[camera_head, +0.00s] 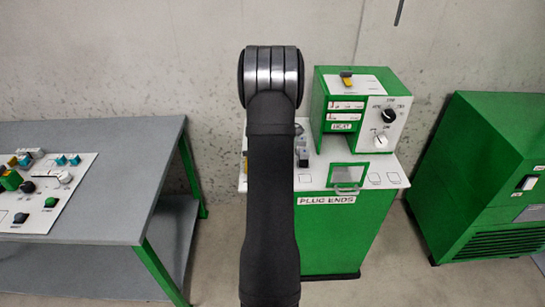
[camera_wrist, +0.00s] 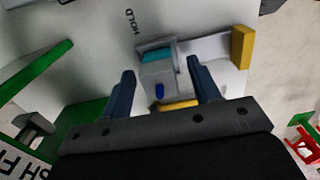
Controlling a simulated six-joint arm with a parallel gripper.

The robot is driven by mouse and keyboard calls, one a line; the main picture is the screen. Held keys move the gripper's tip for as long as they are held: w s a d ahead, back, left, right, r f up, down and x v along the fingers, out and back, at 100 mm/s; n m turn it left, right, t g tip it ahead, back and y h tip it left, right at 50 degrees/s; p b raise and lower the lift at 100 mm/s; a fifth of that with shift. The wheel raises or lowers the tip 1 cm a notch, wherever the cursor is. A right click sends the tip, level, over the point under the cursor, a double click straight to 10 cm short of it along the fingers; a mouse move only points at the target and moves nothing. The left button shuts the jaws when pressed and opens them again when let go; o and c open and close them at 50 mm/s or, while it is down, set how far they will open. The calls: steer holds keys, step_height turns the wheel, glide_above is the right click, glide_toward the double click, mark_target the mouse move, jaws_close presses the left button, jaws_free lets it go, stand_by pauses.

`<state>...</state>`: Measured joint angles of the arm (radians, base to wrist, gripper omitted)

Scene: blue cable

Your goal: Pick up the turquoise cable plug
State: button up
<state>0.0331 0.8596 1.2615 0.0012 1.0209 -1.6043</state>
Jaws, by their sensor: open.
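In the wrist view a turquoise piece (camera_wrist: 157,56), which looks like the cable plug, sits at a light grey block (camera_wrist: 158,75). A dark blue oval end (camera_wrist: 159,92) shows on the block's near face. My gripper (camera_wrist: 162,69) is open, with one blue-grey finger on each side of the block. The fingers look apart from it, with nothing held. How deep the fingers reach around the plug I cannot tell. In the head view my own arm hides the gripper and this plug.
Yellow blocks (camera_wrist: 241,47) lie to the right of and just below the grey block, near a HOLD label. The green PLUG ENDS station (camera_head: 345,235) stands by the wall. A grey table (camera_head: 110,140) with a control panel is left, a green cabinet (camera_head: 490,170) right.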

steer(key=shift+f, duration=0.15)
steer(key=c, duration=1.1)
